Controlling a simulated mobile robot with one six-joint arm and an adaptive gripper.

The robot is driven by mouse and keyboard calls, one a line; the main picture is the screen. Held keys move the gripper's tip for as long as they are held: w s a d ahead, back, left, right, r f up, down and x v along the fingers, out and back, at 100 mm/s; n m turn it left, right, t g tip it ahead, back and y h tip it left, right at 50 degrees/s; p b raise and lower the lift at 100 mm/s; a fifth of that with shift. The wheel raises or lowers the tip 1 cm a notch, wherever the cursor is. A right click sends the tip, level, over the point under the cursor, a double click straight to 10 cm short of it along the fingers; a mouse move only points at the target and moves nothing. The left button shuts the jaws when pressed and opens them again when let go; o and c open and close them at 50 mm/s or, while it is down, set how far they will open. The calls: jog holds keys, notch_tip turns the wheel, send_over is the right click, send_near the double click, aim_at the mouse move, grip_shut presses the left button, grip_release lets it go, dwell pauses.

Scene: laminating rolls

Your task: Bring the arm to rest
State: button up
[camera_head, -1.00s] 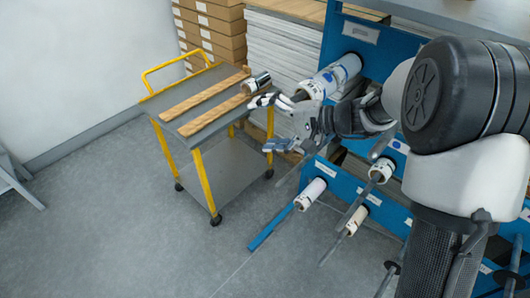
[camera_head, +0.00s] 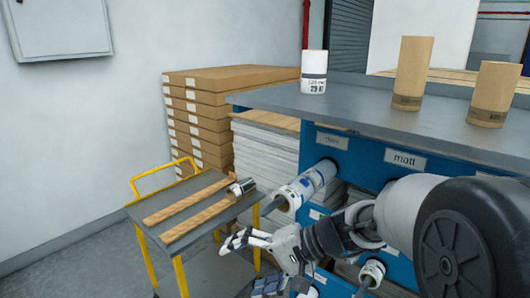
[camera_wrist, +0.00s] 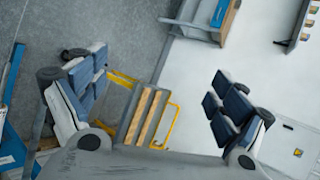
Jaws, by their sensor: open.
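My gripper (camera_head: 250,265) is open, with nothing between its fingers, in front of the blue rack and to the right of the yellow-handled cart in the head view. In the wrist view my gripper (camera_wrist: 157,100) shows its two padded fingers wide apart, with the cart (camera_wrist: 128,118) seen beyond the gap. My arm reaches in from the right edge of the head view, bent, and covers part of the rack.
A white roll (camera_head: 310,185) sits on a rack peg close behind my gripper. The grey counter (camera_head: 385,118) holds one white roll and two brown rolls. Stacked boxes (camera_head: 205,115) stand behind.

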jog(key=s+d+r+n+t+h, duration=0.1)
jog(key=s+d+n+t+h, duration=0.2)
jog(key=s+d+h, duration=0.8)
jog(key=shift+s+d+r, duration=0.35)
jog(key=shift+s+d, duration=3.65)
jog(key=shift+s, duration=1.25)
